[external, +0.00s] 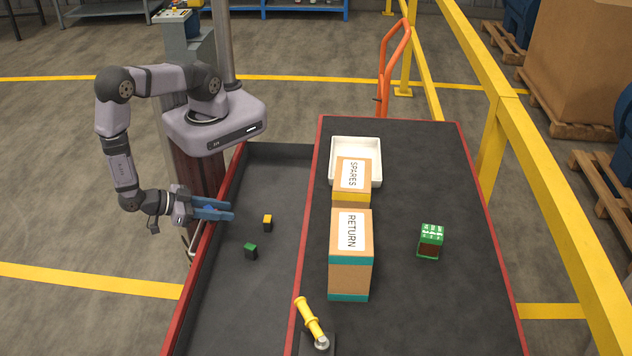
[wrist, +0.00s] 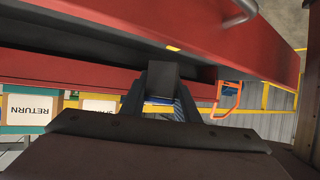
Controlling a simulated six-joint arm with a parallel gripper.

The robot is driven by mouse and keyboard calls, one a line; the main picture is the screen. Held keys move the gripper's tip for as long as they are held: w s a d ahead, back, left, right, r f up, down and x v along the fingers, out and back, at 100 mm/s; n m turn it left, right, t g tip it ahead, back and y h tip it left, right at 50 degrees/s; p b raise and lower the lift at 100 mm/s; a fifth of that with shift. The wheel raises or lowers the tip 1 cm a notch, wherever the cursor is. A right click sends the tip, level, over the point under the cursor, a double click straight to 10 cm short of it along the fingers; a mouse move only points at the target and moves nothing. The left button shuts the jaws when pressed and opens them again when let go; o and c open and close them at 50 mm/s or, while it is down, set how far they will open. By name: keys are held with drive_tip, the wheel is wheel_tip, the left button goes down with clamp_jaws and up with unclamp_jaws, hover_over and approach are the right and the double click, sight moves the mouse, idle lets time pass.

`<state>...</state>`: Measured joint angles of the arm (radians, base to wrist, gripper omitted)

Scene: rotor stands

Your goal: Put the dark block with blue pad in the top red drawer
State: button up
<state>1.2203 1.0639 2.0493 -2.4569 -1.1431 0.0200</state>
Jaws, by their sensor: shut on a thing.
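My gripper (external: 222,210) is shut on the dark block (wrist: 163,76), which shows between the fingers in the wrist view. A small patch of blue shows at the block's lower edge there; the block is not clearly visible in the external view. The gripper lies sideways at the left rim of the open red drawer (external: 187,295), with its fingertips pointing right over the drawer's edge in the picture. The red drawer front (wrist: 85,22) shows close in the wrist view. The drawer has a dark floor.
A yellow-topped block (external: 267,223) and a green-topped block (external: 251,251) are in the drawer. On the table top stand a SPARES box (external: 352,196), a RETURN box (external: 350,275), a white tray (external: 333,160), a green-topped item (external: 430,241) and a yellow handle (external: 309,318).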

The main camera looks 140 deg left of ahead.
drive_tip(key=w+a+b, duration=0.4)
drive_tip(key=w+a, duration=0.9)
drive_tip(key=a, duration=0.1)
drive_tip(key=b, duration=0.6)
hover_over(293, 252)
drive_tip(key=f, duration=0.6)
drive_tip(key=shift+s+d+f, duration=0.2)
drive_tip(key=shift+s+f, duration=0.05)
drive_tip(key=shift+f+b, duration=0.65)
drive_tip(key=shift+f, duration=0.1)
wheel_tip(293, 252, down, 3)
drive_tip(key=b, duration=0.3)
drive_tip(key=shift+w+a+f+b, duration=0.1)
drive_tip(key=shift+f+b, duration=0.15)
drive_tip(key=shift+b, duration=0.05)
drive_tip(key=shift+w+a, duration=0.15)
drive_tip(key=shift+a, duration=0.05)
